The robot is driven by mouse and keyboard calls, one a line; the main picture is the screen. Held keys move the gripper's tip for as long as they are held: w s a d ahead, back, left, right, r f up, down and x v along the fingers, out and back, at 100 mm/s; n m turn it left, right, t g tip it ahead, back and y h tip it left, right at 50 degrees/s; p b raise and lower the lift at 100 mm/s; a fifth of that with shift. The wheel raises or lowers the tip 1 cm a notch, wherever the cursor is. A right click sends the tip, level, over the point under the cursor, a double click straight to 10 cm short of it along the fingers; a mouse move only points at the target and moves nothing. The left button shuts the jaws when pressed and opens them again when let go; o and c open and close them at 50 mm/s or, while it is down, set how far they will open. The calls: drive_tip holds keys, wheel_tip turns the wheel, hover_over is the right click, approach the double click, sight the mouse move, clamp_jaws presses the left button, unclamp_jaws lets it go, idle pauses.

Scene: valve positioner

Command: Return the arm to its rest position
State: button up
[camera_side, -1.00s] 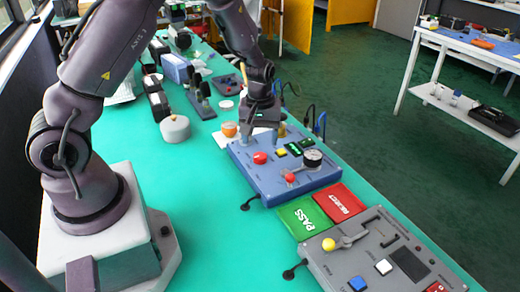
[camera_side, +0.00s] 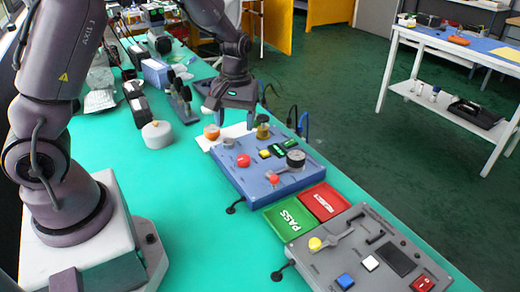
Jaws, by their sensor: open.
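My gripper (camera_side: 235,118) hangs fingers-down over the back edge of the blue control box (camera_side: 232,179), above and apart from it as far as I can tell. Its two fingers are spread and nothing shows between them. My arm reaches from its base at left across the green table (camera_side: 180,220). The blue box carries a red button (camera_side: 243,160), a yellow button (camera_side: 265,154), a round black-topped gauge or knob (camera_side: 296,157) and a lever with a red knob (camera_side: 273,180). Part of the box's back edge lies close behind the fingers.
A green PASS tray (camera_side: 290,215) and red REJECT tray (camera_side: 324,201) lie in front of the blue box. A grey panel (camera_side: 330,275) is nearest.

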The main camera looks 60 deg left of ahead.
drive_tip(key=s+d+r+m+t, duration=0.3)
drive_tip(key=s+d+r+m, duration=0.1)
drive_tip(key=s+r, duration=0.4)
drive_tip(key=s+d+r+m+t, duration=0.3)
drive_tip(key=s+d+r+m, duration=0.2)
drive_tip(key=s+r, duration=0.3)
wheel_tip(320, 180, up, 2)
drive_tip(key=shift+d+r+m, duration=0.1)
drive_tip(key=shift+d+m, duration=0.2)
drive_tip(key=shift+d, duration=0.35)
